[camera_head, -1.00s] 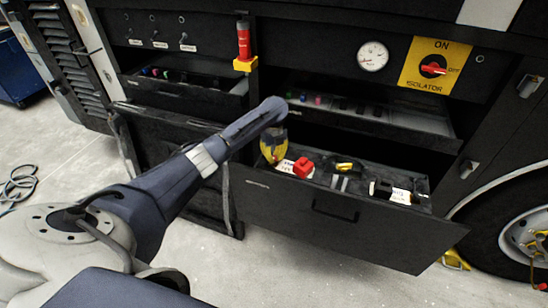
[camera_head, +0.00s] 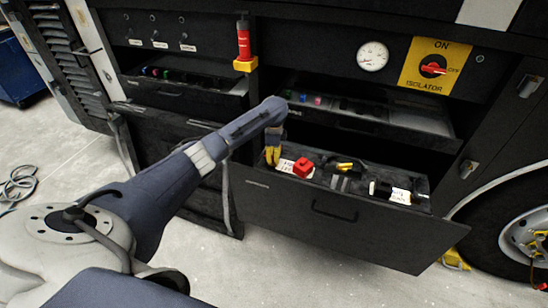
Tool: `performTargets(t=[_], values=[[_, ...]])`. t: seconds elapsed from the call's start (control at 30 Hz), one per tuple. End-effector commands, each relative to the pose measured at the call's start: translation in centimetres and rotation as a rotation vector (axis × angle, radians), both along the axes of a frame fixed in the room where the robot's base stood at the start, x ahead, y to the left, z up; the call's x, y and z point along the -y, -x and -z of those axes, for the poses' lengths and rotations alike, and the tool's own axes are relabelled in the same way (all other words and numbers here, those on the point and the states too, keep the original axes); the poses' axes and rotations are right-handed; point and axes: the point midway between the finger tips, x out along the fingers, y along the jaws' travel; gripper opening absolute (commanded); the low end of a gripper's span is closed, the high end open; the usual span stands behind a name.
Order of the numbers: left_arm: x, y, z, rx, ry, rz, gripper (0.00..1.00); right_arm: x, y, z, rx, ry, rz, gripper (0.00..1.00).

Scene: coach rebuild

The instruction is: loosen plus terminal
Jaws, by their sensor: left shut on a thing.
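My left arm reaches in from the left and its wrist bends down over the left end of the open battery drawer (camera_head: 290,215). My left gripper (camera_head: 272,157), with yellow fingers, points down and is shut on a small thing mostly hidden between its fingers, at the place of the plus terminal. A red block (camera_head: 303,167) stands just right of the fingers, with a white label beside it. A yellow-and-black part (camera_head: 345,166) sits mid-drawer. A dark part beside another white label (camera_head: 400,196) is at the right end. My right gripper is not in view.
Two shallower drawers (camera_head: 185,95) (camera_head: 380,122) stand open above. A red cylinder in a yellow holder (camera_head: 244,45), a gauge (camera_head: 372,56) and a yellow isolator plate (camera_head: 434,64) are on the panel. A wheel (camera_head: 525,235) is at right. The floor in front is clear.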

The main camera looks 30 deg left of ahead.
Motion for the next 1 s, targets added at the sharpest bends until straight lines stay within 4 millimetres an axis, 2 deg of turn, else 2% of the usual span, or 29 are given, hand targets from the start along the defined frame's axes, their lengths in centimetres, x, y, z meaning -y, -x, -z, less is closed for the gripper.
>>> performTargets(t=[0.5,1.0], values=[[-0.02,0.08,0.09,-0.002,-0.001,-0.423,0.00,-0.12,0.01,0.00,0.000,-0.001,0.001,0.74],[0.00,0.07,0.09,-0.002,-0.001,-0.587,0.00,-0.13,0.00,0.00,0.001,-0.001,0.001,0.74]])
